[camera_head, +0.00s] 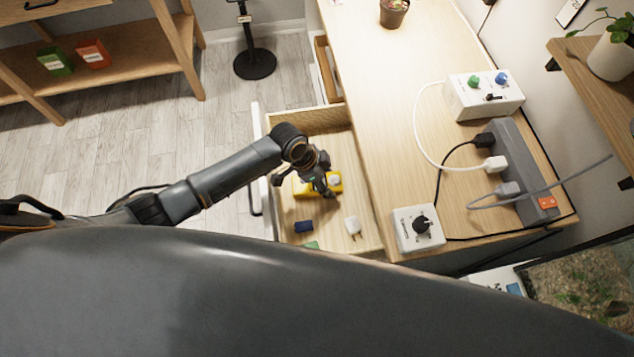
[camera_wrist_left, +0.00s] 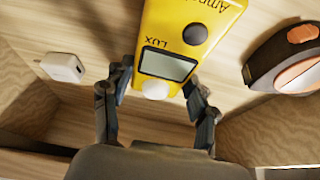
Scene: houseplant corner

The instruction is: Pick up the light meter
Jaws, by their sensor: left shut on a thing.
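The light meter (camera_wrist_left: 190,40) is a yellow box with a grey display, a black button, a white dome and the word LUX, seen in the left wrist view. In the head view the yellow light meter (camera_head: 304,188) is inside the open drawer (camera_head: 343,141), partly hidden by my gripper. My left gripper (camera_head: 321,184) reaches down into the drawer. In the left wrist view its fingers (camera_wrist_left: 158,92) are shut on the two sides of the meter near the dome end. I cannot tell whether the meter is lifted off the drawer floor. My right gripper is not in view.
A white plug adapter (camera_head: 353,227), a dark blue item (camera_head: 303,227) and a green item (camera_head: 312,245) lie in the drawer. A dark, orange-marked tool (camera_wrist_left: 290,60) lies close right of the meter. The desk (camera_head: 385,110) holds a power strip (camera_head: 520,170), cables and white boxes.

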